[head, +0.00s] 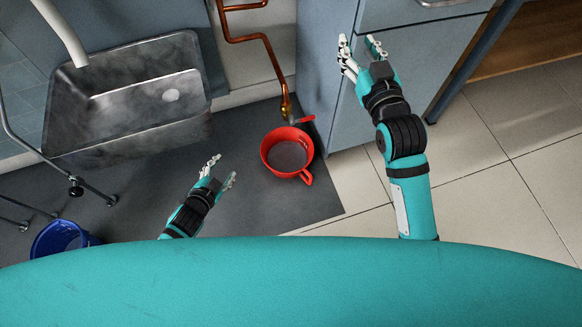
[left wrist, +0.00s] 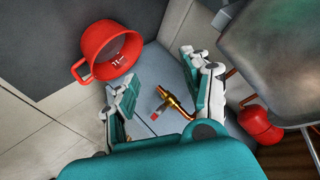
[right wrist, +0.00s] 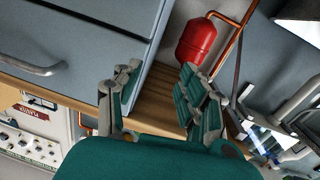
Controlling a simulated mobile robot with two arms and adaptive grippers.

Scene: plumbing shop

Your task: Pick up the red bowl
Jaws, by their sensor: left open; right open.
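The red bowl (head: 287,153) has a handle and stands on the dark floor mat, under a copper pipe tap with a red lever. In the left wrist view the red bowl (left wrist: 108,52) is at the upper left, apart from the fingers. My left gripper (head: 219,172) is open and empty, to the left of the bowl in the head view; its fingers also show in the left wrist view (left wrist: 158,85). My right gripper (head: 360,50) is open and empty, up and to the right of the bowl, in front of the blue-grey cabinet.
A steel sink (head: 130,100) is at the upper left. A blue bucket (head: 62,240) stands at the lower left. The cabinet (head: 325,70) stands close behind the bowl on the right. A red tank (right wrist: 198,42) shows in the right wrist view. Tiled floor (head: 500,190) at right is clear.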

